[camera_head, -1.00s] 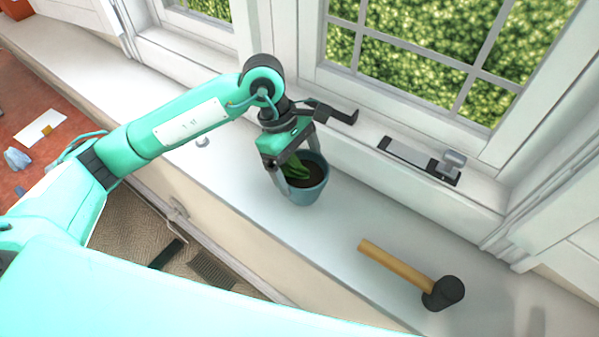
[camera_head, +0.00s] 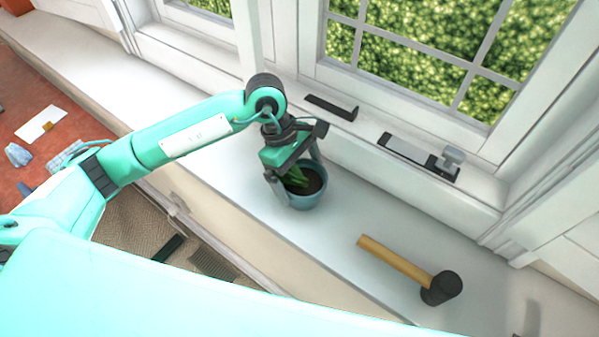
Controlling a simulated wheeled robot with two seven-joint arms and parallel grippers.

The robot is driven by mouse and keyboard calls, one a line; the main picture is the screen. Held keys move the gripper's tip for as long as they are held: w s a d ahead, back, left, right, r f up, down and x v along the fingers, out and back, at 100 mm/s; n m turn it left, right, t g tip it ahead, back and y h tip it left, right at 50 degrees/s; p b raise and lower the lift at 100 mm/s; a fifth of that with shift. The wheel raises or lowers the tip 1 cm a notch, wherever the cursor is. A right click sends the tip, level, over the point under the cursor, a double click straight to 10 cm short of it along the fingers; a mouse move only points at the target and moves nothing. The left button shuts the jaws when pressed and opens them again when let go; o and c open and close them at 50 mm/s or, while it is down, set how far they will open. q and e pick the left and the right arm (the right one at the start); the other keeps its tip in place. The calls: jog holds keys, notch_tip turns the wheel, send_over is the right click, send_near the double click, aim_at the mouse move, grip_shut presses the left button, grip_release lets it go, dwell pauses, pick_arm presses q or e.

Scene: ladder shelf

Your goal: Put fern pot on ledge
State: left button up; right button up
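The fern pot (camera_head: 309,199) is a blue-teal pot with dark soil and green leaves. It stands upright on the white window ledge (camera_head: 240,178), near the foot of the window frame. My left gripper (camera_head: 293,188) is over the pot from above, its fingers spread apart. One finger is at the pot's left side and the other is near its back rim. I cannot tell whether the fingers touch the pot. The leaves are partly hidden by the gripper. My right gripper is not in view.
A mallet (camera_head: 398,262) with a wooden handle and black head lies on the ledge to the right of the pot. A window latch (camera_head: 420,157) is on the frame behind. The ledge left of the pot and between pot and mallet is clear.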

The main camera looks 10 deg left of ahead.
pick_arm(q)
jog(key=shift+r, duration=0.25)
jog(key=b+v, duration=0.3)
jog(key=v, duration=0.7)
jog(key=shift+w+a+r, duration=0.15)
jog(key=shift+a, duration=0.05)
jog(key=shift+a+r+b, duration=0.2)
jog(key=shift+r+b, duration=0.1)
jog(key=shift+r, duration=0.35)
